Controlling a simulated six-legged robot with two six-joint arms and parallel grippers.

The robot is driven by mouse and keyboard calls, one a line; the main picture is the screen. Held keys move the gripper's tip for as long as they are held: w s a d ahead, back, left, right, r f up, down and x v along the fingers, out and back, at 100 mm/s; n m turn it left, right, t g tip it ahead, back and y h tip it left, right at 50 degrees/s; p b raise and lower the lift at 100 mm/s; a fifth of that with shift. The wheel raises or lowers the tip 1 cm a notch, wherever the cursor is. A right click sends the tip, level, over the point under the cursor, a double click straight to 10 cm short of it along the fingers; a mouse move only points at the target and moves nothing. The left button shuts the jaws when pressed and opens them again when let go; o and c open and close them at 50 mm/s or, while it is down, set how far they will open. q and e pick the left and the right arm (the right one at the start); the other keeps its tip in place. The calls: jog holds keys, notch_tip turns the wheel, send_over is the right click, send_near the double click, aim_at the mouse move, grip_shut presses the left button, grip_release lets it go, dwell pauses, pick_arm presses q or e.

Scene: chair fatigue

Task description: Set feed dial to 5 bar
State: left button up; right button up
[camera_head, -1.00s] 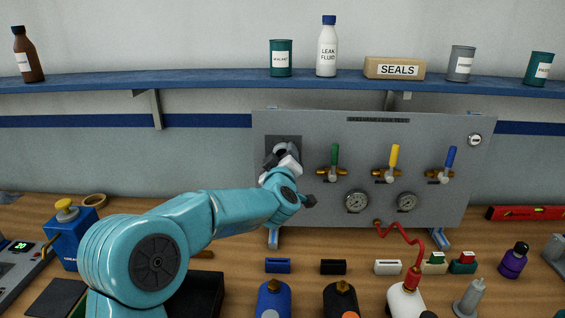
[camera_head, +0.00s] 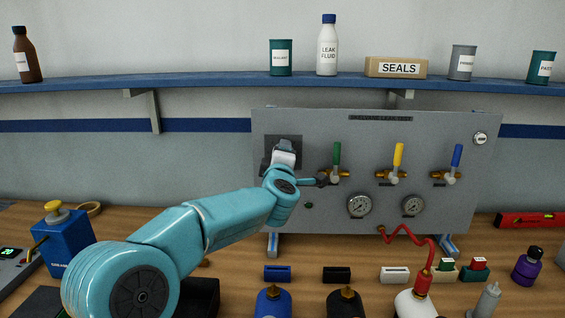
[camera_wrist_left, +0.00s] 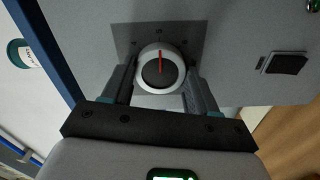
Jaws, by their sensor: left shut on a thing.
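The feed dial (camera_wrist_left: 160,72) is a round knob with a white rim, a dark face and a red pointer line, on a dark square plate (camera_wrist_left: 125,35) of the grey panel. In the left wrist view, my left gripper (camera_wrist_left: 159,85) has its fingers on both sides of the dial and is shut on it. The red line points toward the top of that view. The scale marks are too small to read. In the head view, my left gripper (camera_head: 284,150) and wrist cover most of the dial at the panel's upper left. My right gripper is not in view.
The grey panel (camera_head: 320,125) also carries green (camera_head: 337,153), yellow (camera_head: 398,154) and blue (camera_head: 456,155) valve handles and two gauges (camera_head: 360,205) (camera_head: 413,206). A red coiled hose (camera_head: 405,232) hangs below. Several bottles stand along the bench front.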

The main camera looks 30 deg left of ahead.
pick_arm(q)
jog(key=shift+a, duration=0.1)
dwell(0.4)
jog(key=o, duration=1.1)
jog(key=shift+s+r, duration=0.1)
jog(key=shift+c, duration=0.2)
jog(key=b+v, duration=0.3)
jog(key=v, duration=1.3)
jog(key=shift+s, duration=0.15)
